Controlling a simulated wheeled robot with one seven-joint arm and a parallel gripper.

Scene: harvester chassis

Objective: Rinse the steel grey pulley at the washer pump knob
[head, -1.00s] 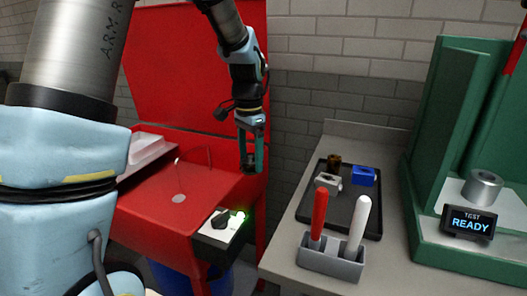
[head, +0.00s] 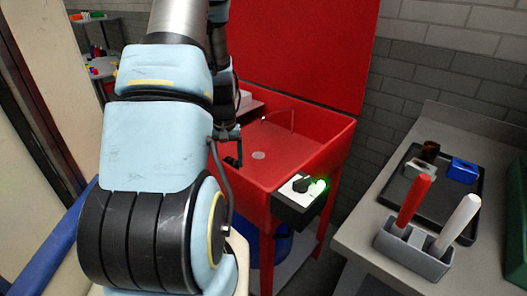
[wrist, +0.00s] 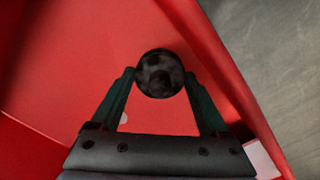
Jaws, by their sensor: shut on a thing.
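My gripper (wrist: 161,82) is shut on a round, dark, grimy part (wrist: 158,73), seen end-on in the wrist view; its grey steel colour hardly shows, so I cannot be sure it is the pulley. The wrist view shows it above the red washer basin (head: 285,160). In the head view my arm hides most of the gripper and the part. The black washer pump knob (head: 301,185) sits on a white-topped box at the basin's front right, beside a glowing green light (head: 319,187). A thin curved spout (head: 281,112) stands over the basin. I see no water flowing.
Right of the washer, a grey bench (head: 365,222) carries a black tray (head: 455,195) with a blue block (head: 462,170), a grey block and a brown cylinder. A grey holder (head: 412,250) there has red and white handles upright. The red lid (head: 300,50) stands raised behind the basin.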

